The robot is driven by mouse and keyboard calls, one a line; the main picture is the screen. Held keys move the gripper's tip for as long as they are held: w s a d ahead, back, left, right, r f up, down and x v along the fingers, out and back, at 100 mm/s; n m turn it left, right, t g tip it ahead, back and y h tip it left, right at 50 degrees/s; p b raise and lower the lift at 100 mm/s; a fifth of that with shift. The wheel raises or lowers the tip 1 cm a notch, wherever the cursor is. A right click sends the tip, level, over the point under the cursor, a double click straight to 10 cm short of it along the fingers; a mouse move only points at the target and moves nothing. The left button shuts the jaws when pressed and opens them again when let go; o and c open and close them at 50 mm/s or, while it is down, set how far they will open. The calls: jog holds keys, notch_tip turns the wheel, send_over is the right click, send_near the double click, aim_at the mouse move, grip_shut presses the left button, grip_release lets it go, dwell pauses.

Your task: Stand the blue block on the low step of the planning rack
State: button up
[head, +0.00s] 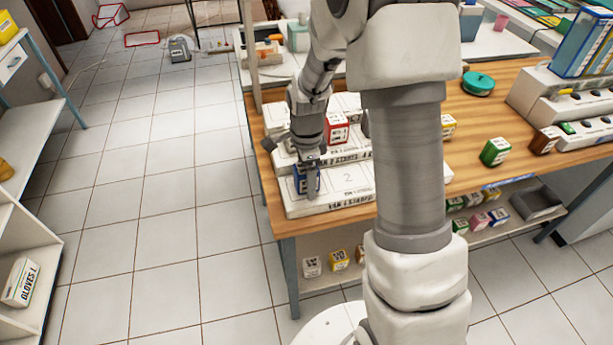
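The planning rack (350,201) is a white stepped stand on the wooden table, with a "2" on its low front step. The blue block (299,183) is upright at the left end of that low step and looks to be resting on it; its bottom edge is partly hidden. My gripper (308,178) points down over the block, with one finger across its near face. The other finger is hidden behind the block. The fingers appear shut on the block, though the contact is small in view.
A red-and-white block (337,128) stands on a higher step. A green block (495,152), a brown block (543,141) and a teal round lid (478,83) are to the right on the table (460,120). Several small boxes sit on the shelf below. Tiled floor (150,200) is clear at left.

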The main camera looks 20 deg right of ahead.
jog(key=shift+r, duration=0.1)
notch_tip(320, 180, up, 11)
jog(key=shift+r+p, duration=0.15)
jog(key=shift+p, duration=0.8)
jog(key=shift+s+r, duration=0.15)
jog(key=shift+r, duration=0.55)
jog(key=s+r+n+t, duration=0.2)
jog(key=s+r+n, duration=0.4)
jog(key=s+n, duration=0.3)
jog(key=s+r+n+t, duration=0.3)
jog(key=s+r+n, duration=0.4)
jog(key=s+n, duration=0.2)
jog(key=shift+s+r+t, duration=0.25)
jog(key=shift+s+t, duration=0.05)
jog(key=shift+s, duration=0.8)
